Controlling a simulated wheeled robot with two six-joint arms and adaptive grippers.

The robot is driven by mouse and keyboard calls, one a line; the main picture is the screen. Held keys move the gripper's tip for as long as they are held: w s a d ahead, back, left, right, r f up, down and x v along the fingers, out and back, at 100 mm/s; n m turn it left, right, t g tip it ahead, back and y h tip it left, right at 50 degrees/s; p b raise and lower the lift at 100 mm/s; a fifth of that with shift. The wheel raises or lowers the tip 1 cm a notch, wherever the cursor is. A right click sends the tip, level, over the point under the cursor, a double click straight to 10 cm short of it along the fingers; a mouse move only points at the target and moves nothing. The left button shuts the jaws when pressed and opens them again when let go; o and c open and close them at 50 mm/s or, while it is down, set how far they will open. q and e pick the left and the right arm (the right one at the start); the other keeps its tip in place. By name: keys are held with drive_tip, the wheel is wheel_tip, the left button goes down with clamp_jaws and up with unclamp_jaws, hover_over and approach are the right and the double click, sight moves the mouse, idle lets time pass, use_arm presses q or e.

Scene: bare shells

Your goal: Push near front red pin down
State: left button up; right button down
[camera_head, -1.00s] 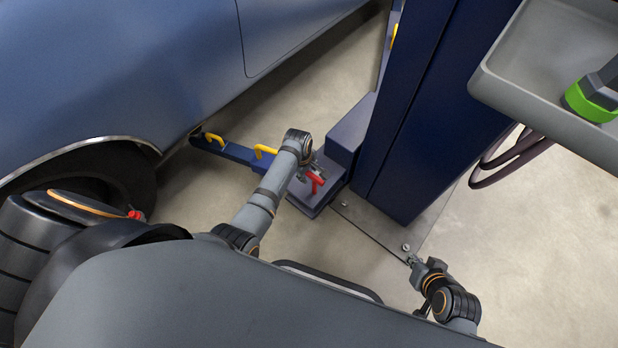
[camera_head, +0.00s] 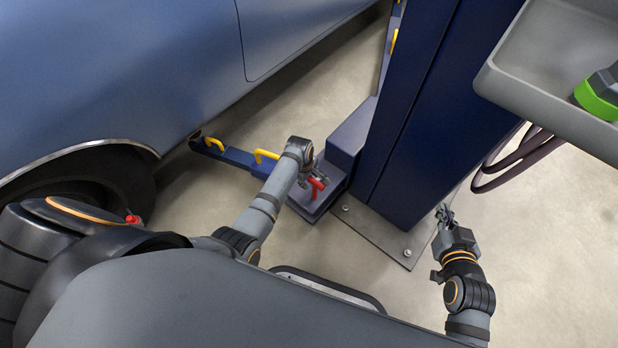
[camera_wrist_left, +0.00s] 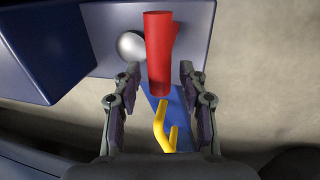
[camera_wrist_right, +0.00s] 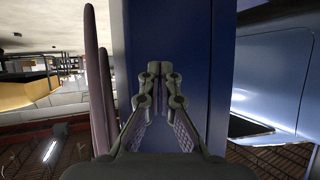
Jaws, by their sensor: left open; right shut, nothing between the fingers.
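The red pin (camera_head: 317,187) stands on the blue lift arm's base (camera_head: 306,204) beside the lift post. In the left wrist view the red pin (camera_wrist_left: 159,55) stands upright in the picture between and beyond my open fingers. A silvery round knob (camera_wrist_left: 131,46) sits beside it. My left gripper (camera_wrist_left: 155,88) is open, with its fingers on either side of the pin's lower end; I cannot tell whether they touch it. In the head view my left gripper (camera_head: 312,176) is partly hidden by its own wrist. My right gripper (camera_head: 445,213) is shut and empty, right of the post.
The blue post (camera_head: 425,110) rises behind the base, on a bolted floor plate (camera_head: 385,235). A yellow handle (camera_head: 266,155) is on the lift arm. A blue car (camera_head: 140,70) fills the left. A grey tray (camera_head: 530,100) and dark hoses (camera_head: 500,170) are at the right.

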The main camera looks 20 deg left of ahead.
use_arm(q)
clamp_jaws()
drive_tip(key=shift+f, duration=0.15)
